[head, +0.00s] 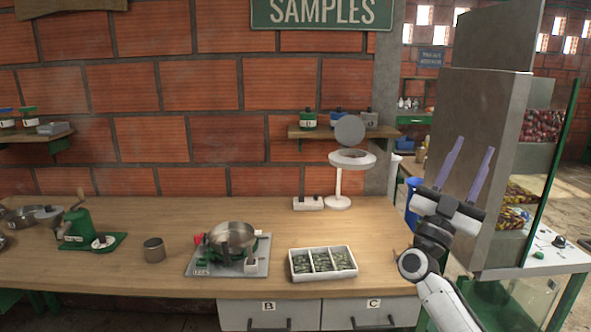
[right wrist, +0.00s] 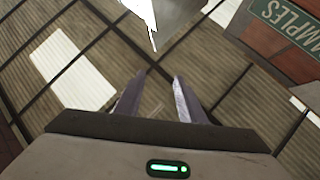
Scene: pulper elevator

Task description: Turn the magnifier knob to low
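The white magnifier (head: 339,187) stands at the back of the wooden bench, below the small shelf. It has a white ring head, a thin post and a round base; a grey disc shows just above the ring. A low white box (head: 308,203) with small dark parts on top sits left of its base. The knob and its setting are too small to tell. My right gripper (head: 468,160) is raised at the right, well apart from the magnifier, fingers up, open and empty. The right wrist view also shows its spread fingers (right wrist: 155,97) against the roof. My left gripper is out of view.
A white divided tray (head: 291,273) of green beans and a metal pan (head: 232,235) on a scale stand nearer the bench front. A tall grey machine (head: 480,120) is close beside my right gripper. Bench space between the tray and magnifier is clear.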

